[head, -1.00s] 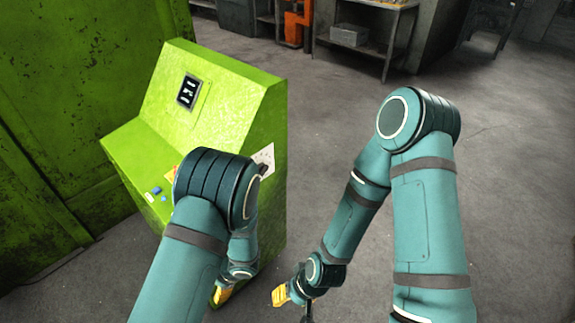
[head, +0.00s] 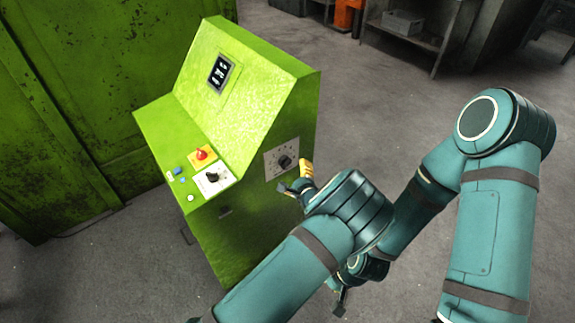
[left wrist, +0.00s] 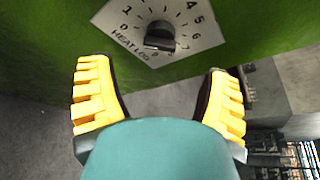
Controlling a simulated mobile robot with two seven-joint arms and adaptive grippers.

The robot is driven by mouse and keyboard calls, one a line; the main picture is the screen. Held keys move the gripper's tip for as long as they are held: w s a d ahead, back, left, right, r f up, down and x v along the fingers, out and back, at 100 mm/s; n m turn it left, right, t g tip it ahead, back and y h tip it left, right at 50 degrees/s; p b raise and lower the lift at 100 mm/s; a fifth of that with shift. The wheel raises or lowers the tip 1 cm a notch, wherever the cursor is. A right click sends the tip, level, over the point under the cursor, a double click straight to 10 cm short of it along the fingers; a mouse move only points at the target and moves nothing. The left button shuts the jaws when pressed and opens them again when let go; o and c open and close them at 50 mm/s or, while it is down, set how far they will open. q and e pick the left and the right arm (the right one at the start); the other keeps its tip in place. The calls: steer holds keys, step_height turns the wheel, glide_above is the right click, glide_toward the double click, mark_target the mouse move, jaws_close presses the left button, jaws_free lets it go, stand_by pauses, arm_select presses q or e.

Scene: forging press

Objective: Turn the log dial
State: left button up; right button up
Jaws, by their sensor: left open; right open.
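The log dial is a black knob (head: 285,161) on a white numbered plate on the right side face of the green console. In the left wrist view the knob (left wrist: 160,36) sits at the top middle, on a plate (left wrist: 195,35) lettered "HEAT LOG" with numbers around it. Which number it points at is unclear. My left gripper (head: 297,181) is open just in front of and below the dial, apart from it; its yellow-padded fingers (left wrist: 158,85) are spread and empty.
The green console (head: 245,85) carries a small display (head: 220,73), a red knob on a yellow plate (head: 202,154), a black knob (head: 213,176) and blue buttons. A green wall (head: 70,100) stands at left. A metal table (head: 425,35) stands far back; open floor lies between.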

mark_target(287, 165)
arm_select(q)
steer(key=b+x, duration=0.1)
steer(key=x, duration=0.7)
steer(key=c, duration=1.2)
